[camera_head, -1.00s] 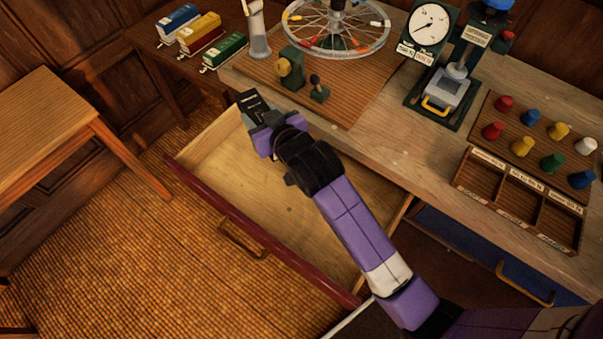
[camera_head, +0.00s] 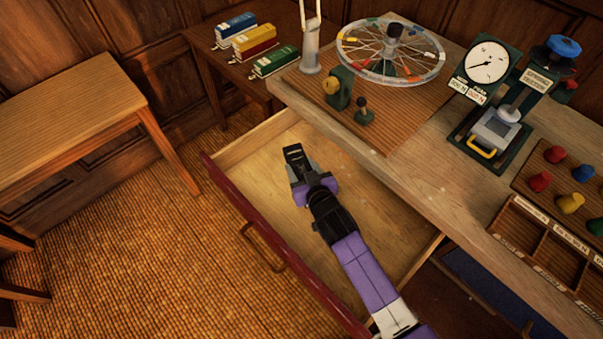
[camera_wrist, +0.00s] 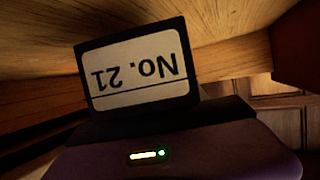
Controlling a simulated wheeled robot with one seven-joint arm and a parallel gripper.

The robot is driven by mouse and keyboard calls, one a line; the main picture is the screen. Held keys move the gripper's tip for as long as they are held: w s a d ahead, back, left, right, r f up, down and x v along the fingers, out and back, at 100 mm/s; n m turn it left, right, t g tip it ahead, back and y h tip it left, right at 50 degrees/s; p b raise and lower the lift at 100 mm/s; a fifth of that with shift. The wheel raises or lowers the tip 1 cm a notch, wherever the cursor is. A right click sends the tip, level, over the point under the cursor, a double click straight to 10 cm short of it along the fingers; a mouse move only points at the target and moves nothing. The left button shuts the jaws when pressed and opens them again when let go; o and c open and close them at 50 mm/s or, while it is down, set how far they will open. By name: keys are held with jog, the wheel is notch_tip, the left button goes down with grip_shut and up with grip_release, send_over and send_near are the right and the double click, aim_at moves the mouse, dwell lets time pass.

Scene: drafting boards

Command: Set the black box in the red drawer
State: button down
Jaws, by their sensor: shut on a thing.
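The black box (camera_head: 294,153) is held at the end of my gripper (camera_head: 301,173), over the inside of the open red drawer. In the wrist view the black box (camera_wrist: 138,70) fills the middle, and its white label reads "No. 21" upside down. The red drawer (camera_head: 262,228) is pulled out from the workbench, with a pale wooden inside and a red front with a handle. My gripper is shut on the box. Whether the box touches the drawer floor cannot be told.
The workbench (camera_head: 436,170) overhangs the drawer's right side. On it stand a spoked wheel (camera_head: 390,52), a spring tester (camera_head: 497,125) and coloured pegs. A blue drawer (camera_head: 485,285) is at lower right. A wooden table (camera_head: 70,110) stands left.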

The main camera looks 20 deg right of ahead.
aim_at(301, 174)
jog(key=shift+f+b, duration=0.3)
jog(key=shift+f, duration=1.1)
jog(key=shift+f, duration=0.15)
jog(key=c, duration=0.6)
grip_release()
jog(key=shift+s, duration=0.1)
jog(key=v, duration=1.2)
